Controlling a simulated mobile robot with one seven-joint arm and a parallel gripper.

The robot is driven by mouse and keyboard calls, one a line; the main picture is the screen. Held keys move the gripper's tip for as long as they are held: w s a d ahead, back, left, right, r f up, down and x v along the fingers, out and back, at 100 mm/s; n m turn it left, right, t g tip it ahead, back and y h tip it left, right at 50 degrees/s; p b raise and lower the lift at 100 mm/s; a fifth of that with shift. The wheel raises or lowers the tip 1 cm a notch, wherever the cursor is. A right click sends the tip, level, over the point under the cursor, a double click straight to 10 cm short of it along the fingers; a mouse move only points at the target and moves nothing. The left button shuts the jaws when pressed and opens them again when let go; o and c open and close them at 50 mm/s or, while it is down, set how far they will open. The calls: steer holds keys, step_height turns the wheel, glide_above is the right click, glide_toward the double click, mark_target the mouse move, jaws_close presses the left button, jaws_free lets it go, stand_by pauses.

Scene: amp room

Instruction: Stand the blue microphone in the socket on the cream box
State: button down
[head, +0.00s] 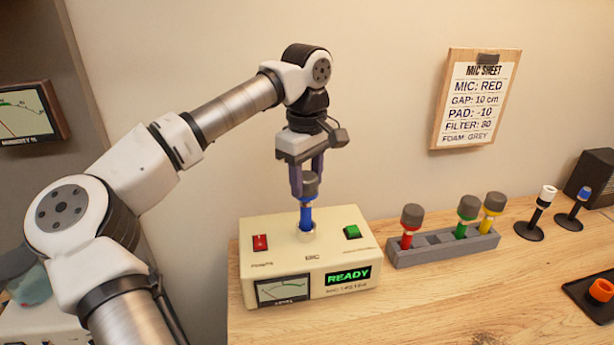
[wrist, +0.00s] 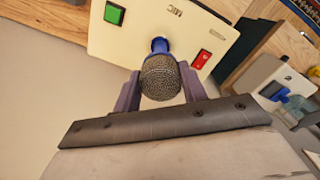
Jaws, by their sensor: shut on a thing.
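The blue microphone (head: 306,213) stands upright over the top of the cream box (head: 280,257), its lower end at the round socket (head: 306,236). I cannot tell how deep it sits in the socket. My gripper (head: 308,183) points down from above and is shut on the microphone near its grey head. In the wrist view the microphone's mesh head (wrist: 160,78) lies between the two fingers, with the blue handle reaching to the cream top (wrist: 140,38). The box's display reads READY.
A grey rack (head: 440,250) right of the box holds red (head: 407,230), green (head: 464,215) and yellow (head: 490,210) microphones. Two small stands (head: 540,215) and a dark tray with an orange ring (head: 601,290) are further right. A MIC SHEET (head: 476,98) hangs on the wall.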

steer(key=c, duration=0.7)
jaws_free()
steer(key=shift+w+a, duration=0.1)
step_height(320, 180, up, 14)
steer(key=shift+f+b, duration=0.1)
steer(key=shift+b, duration=0.4)
